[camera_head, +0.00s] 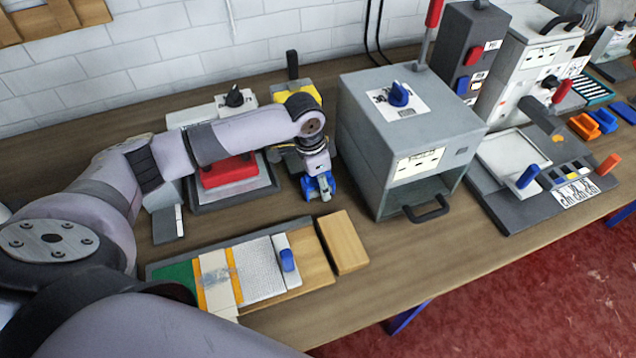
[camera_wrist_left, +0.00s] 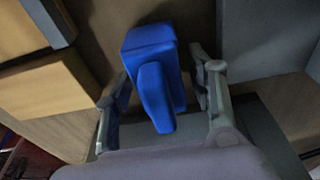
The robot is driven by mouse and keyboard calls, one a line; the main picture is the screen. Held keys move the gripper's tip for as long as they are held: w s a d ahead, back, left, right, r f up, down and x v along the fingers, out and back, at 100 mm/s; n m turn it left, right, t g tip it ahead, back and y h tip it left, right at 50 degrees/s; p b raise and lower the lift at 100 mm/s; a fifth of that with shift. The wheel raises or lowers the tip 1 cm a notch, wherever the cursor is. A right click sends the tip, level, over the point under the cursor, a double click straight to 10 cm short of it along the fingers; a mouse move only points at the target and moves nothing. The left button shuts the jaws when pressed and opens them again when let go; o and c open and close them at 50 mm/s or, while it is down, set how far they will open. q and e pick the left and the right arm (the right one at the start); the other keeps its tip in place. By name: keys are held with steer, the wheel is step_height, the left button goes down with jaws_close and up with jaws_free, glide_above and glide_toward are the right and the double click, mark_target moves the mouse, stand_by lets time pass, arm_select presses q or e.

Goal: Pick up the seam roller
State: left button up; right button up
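A blue object, seemingly the seam roller (camera_head: 318,187), is on the wooden bench just left of the grey box machine. In the left wrist view it is a blue block with a rounded bar (camera_wrist_left: 155,90) on its near side. My left gripper (camera_head: 318,178) points down over it. Its fingers (camera_wrist_left: 158,78) are apart, one on each side of the blue block. A narrow gap shows at the right finger; contact at the left finger is unclear. The roller's underside is hidden. My right gripper is not in view.
The grey box machine (camera_head: 378,140) stands close on the right. A wooden block (camera_head: 343,242) and a layered sample board (camera_head: 265,270) lie in front. A red-topped press (camera_head: 228,172) is at left, and a yellow-topped device (camera_head: 285,92) behind. Bare bench (camera_head: 385,270) shows at front right.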

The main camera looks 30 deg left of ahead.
arm_select(q)
jaws_close()
stand_by(0.4)
steer(key=shift+r, duration=0.15)
step_height(320, 180, up, 20)
steer(key=b, duration=0.2)
stand_by(0.3)
